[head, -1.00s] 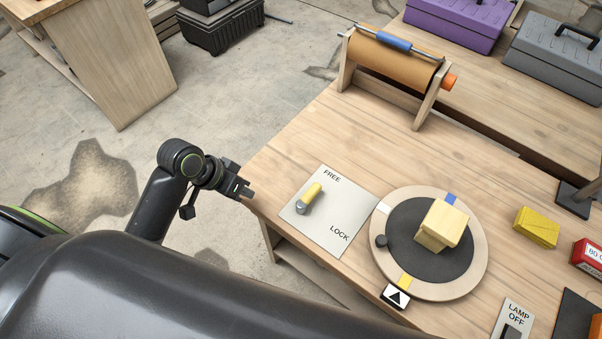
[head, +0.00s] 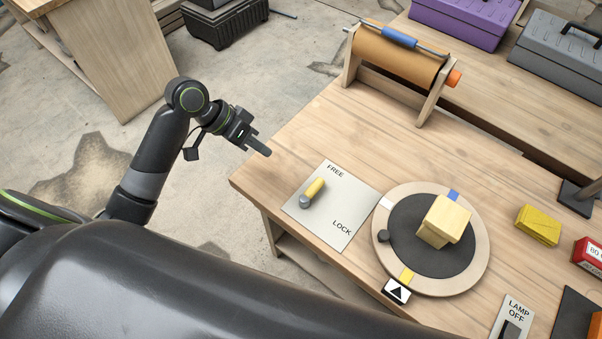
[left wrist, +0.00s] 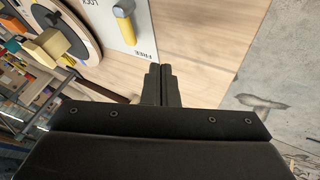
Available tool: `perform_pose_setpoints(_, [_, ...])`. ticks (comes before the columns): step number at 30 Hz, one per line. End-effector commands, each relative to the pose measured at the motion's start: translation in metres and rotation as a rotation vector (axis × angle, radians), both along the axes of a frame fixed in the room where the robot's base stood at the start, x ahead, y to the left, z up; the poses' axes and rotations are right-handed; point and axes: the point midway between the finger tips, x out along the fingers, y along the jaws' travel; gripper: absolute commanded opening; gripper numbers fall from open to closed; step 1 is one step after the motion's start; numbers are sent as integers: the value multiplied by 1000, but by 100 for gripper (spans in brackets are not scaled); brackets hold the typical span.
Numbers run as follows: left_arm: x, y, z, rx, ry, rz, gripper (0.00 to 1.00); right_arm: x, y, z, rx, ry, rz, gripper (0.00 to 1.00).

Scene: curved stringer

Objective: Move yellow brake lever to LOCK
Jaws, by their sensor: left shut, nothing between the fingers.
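The yellow brake lever (head: 315,188) stands on a pale plate (head: 330,225) marked FREE at the far end and LOCK at the near end. Its yellow handle points toward FREE from a grey pivot. My left gripper (head: 266,152) is shut and empty, above the table's left edge, to the left of and beyond the plate. It does not touch the lever. In the left wrist view the shut fingers (left wrist: 160,72) show below the lever (left wrist: 124,26) and near the word FREE. My right gripper is not in view.
A round turntable (head: 480,255) with a wooden block (head: 443,222) and a dark knob stands right of the plate. A paper roll holder (head: 400,65) is at the back. A yellow block (head: 537,225) and a lamp switch plate (head: 515,312) lie at the right. The table between plate and roll is clear.

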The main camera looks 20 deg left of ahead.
Motion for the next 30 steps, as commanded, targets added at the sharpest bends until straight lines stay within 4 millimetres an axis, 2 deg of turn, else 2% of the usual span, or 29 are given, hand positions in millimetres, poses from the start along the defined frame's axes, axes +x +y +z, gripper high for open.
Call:
perform_pose_setpoints(8, [6,-20,-26,-6,5,1,0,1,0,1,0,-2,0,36])
perform_pose_setpoints(18, [18,-58,-79,-6,5,1,0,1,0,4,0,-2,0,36])
perform_pose_setpoints(24, [9,-81,-77,-2,2,1,0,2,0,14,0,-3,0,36])
perform_pose_setpoints(30, [5,-92,-78,-1,2,0,0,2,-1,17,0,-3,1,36])
